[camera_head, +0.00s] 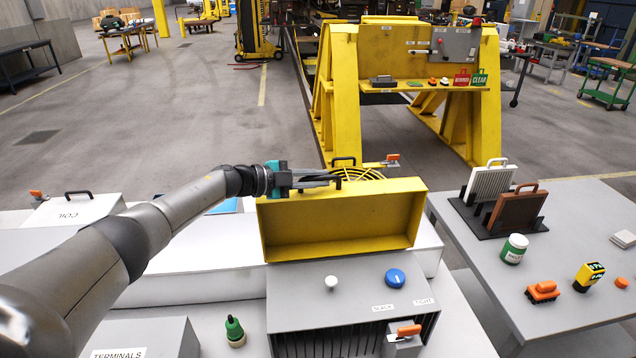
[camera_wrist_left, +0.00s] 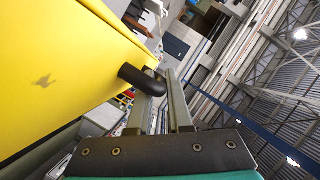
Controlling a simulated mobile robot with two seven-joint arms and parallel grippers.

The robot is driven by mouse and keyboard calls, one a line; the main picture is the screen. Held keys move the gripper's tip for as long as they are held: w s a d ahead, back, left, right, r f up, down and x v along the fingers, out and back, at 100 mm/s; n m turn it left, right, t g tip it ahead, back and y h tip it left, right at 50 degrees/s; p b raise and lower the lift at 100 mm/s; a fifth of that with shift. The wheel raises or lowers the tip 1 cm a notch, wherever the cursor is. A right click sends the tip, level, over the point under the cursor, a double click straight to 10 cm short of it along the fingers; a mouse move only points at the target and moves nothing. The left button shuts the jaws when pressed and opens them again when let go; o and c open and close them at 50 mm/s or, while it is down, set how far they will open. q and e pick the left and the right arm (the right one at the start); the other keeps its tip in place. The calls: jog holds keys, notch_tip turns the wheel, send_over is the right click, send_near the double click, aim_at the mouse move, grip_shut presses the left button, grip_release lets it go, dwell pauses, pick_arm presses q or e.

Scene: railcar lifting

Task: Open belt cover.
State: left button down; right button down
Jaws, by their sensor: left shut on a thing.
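The yellow belt cover (camera_head: 340,236) is tipped up on edge at the back of a grey housing (camera_head: 350,284). Its hollow inside faces me in the head view. Its yellow outer face fills the left of the left wrist view (camera_wrist_left: 50,70). A black handle (camera_head: 343,160) shows just behind its top edge, and also in the left wrist view (camera_wrist_left: 140,78). My left gripper (camera_head: 325,181) reaches in from the left behind the cover's top edge. Its fingers (camera_wrist_left: 167,97) are shut on the handle. My right gripper is out of view.
The housing carries a white knob (camera_head: 331,282), a blue knob (camera_head: 395,277) and an orange-handled latch (camera_head: 408,331). A grey table (camera_head: 560,225) with small items stands on the right. A yellow stand (camera_head: 343,95) rises behind.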

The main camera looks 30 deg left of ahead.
pick_arm(q)
jog(key=shift+w+a, duration=0.3)
jog(key=shift+w, duration=0.15)
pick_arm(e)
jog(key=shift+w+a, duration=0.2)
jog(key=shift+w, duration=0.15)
pick_arm(q)
jog(key=c, duration=1.1)
grip_release()
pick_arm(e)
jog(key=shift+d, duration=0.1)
pick_arm(q)
jog(key=shift+s+a, duration=0.3)
jog(key=shift+s, duration=0.1)
jog(key=shift+b+v, duration=0.65)
jog(key=shift+v, duration=6.5)
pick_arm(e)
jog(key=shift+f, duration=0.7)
